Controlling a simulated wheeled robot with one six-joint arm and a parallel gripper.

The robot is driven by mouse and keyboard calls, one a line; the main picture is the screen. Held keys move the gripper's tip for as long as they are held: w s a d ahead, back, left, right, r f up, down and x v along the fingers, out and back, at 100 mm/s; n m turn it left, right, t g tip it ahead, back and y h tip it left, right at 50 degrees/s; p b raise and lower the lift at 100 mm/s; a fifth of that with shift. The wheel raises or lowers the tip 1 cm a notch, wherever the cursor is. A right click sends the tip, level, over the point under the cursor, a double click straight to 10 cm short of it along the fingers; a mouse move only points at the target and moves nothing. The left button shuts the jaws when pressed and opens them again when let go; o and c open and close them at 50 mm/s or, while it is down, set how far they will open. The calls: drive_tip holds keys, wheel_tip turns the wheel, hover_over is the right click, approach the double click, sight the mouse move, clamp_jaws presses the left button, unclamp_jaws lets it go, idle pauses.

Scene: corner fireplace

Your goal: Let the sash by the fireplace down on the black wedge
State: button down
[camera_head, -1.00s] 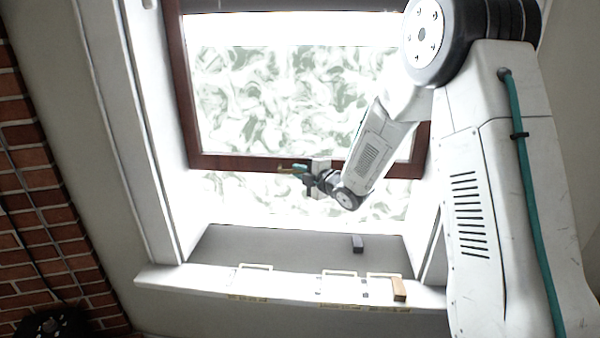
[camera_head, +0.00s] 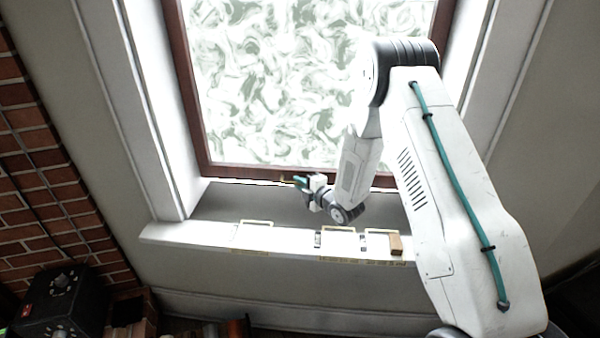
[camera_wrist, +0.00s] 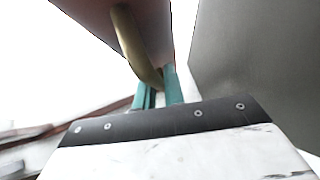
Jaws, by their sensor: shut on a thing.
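The sash (camera_head: 235,172) has a dark red-brown frame around patterned glass, and its bottom rail is low, close above the window sill. My gripper (camera_head: 302,182) is at the bottom rail, shut on a brass handle. In the wrist view, the teal fingertips (camera_wrist: 158,92) close around the lower end of the curved brass handle (camera_wrist: 138,50), which hangs from the sash rail (camera_wrist: 115,14). The black wedge does not show now; my gripper and forearm cover that part of the sill. I cannot tell whether the rail touches it.
The white sill ledge (camera_head: 200,234) carries several pale rectangular outlines and a brown block (camera_head: 396,244) at its right end. A brick wall (camera_head: 45,205) and a black box with knobs (camera_head: 62,300) stand at the left. White window jambs flank the sash.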

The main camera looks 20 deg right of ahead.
drive_tip(key=shift+f, duration=0.5)
drive_tip(key=c, duration=1.5)
unclamp_jaws()
drive_tip(key=shift+r, duration=0.1)
drive_tip(key=v, duration=0.8)
drive_tip(key=shift+w, duration=0.1)
